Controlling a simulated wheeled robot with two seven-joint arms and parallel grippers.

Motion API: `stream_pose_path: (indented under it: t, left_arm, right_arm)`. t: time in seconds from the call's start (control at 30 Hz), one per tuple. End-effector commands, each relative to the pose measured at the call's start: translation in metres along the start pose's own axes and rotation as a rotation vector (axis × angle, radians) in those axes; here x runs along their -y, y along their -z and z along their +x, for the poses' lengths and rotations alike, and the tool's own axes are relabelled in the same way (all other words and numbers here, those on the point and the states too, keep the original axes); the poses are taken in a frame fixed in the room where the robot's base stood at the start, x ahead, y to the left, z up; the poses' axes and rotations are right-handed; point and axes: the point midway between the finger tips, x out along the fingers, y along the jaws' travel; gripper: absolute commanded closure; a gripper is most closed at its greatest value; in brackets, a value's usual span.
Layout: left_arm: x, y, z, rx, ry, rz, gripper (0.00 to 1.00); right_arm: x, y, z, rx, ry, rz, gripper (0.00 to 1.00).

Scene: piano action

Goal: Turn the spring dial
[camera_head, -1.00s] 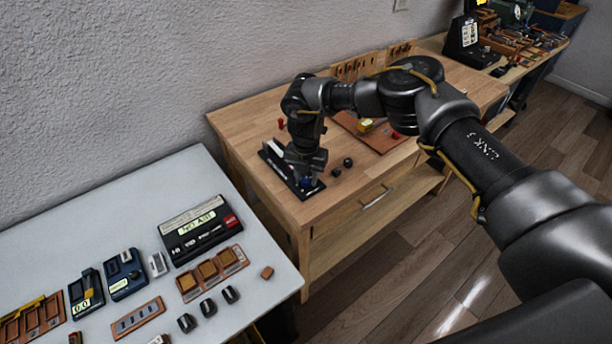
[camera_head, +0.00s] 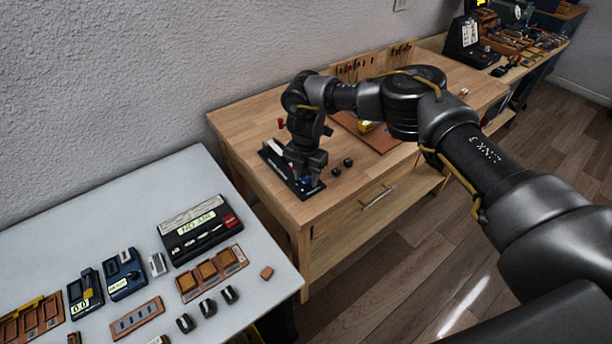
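My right arm reaches from the right over the wooden workbench (camera_head: 245,125). My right gripper (camera_head: 305,178) points down over the front end of a black base plate (camera_head: 271,158) with a white part on it. A small blue knob (camera_head: 307,182), which may be the spring dial, shows at the fingertips. The gripper covers most of it, so I cannot tell whether the fingers are closed on it. My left gripper is not in view.
Two small black knobs (camera_head: 348,162) lie just right of the plate. A brown board (camera_head: 375,135) lies behind the arm. A grey-white table (camera_head: 110,205) at the left holds a black tester (camera_head: 200,229) and several small devices. The bench front has a drawer handle (camera_head: 376,197).

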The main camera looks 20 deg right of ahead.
Motion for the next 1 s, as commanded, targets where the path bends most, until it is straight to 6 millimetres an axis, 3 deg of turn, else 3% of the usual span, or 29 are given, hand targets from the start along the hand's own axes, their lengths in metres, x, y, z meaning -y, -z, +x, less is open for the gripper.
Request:
stream_pose_path:
  t: [0.43, 0.87, 1.0]
  left_arm:
    - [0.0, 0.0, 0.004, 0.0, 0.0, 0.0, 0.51]
    - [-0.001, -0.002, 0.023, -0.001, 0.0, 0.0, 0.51]
    - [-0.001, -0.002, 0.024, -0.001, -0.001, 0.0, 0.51]
  right_arm:
    - [0.0, 0.0, -0.008, -0.001, 0.0, 0.0, 0.51]
    - [-0.001, 0.0, -0.088, 0.002, -0.002, -0.002, 0.51]
    - [0.0, 0.0, -0.102, 0.001, -0.001, -0.001, 0.51]
